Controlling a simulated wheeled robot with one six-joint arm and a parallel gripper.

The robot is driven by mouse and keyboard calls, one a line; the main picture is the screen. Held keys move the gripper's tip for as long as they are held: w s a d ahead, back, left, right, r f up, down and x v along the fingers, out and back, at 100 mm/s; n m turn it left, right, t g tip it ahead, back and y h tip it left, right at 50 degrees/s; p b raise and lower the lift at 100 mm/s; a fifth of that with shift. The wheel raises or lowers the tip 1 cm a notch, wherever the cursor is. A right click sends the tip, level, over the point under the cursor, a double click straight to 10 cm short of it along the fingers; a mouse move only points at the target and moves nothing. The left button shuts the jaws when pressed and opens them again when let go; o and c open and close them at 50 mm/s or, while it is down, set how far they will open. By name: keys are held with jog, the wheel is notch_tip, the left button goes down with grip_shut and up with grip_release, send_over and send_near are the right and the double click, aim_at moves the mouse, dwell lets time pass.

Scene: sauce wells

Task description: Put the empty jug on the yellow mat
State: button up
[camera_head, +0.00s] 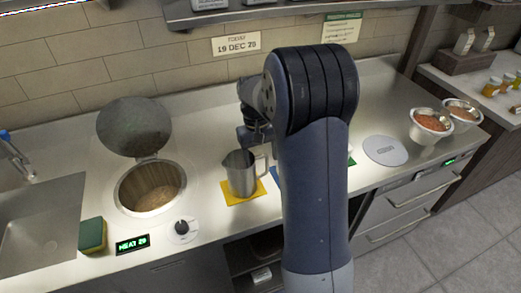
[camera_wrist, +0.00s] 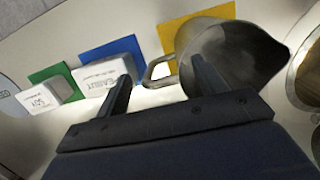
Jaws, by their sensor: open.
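A grey metal jug (camera_head: 240,173) stands upright on the yellow mat (camera_head: 242,198) on the counter. Its inside looks grey, with no contents that I can make out. In the wrist view the jug (camera_wrist: 232,50) and part of the yellow mat (camera_wrist: 168,38) are at the upper right. My gripper (camera_wrist: 160,72) is open, with the jug's handle (camera_wrist: 158,74) showing between its fingers. I cannot tell whether a finger touches the jug. In the head view my arm hides most of the gripper.
A blue mat (camera_wrist: 95,52) and a green mat (camera_wrist: 42,75) lie beside the yellow one, each with a white labelled block. An open well (camera_head: 150,190) with a raised lid is left of the jug. A sponge (camera_head: 93,235) lies near the sink. Bowls (camera_head: 430,126) stand far right.

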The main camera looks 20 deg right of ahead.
notch_tip(320, 180, up, 12)
jog(key=w, duration=0.1)
jog(key=shift+w+a+b, duration=0.25)
jog(key=shift+w+b, duration=0.1)
jog(key=shift+b, duration=0.05)
jog(key=shift+c, duration=0.2)
dwell(1.0)
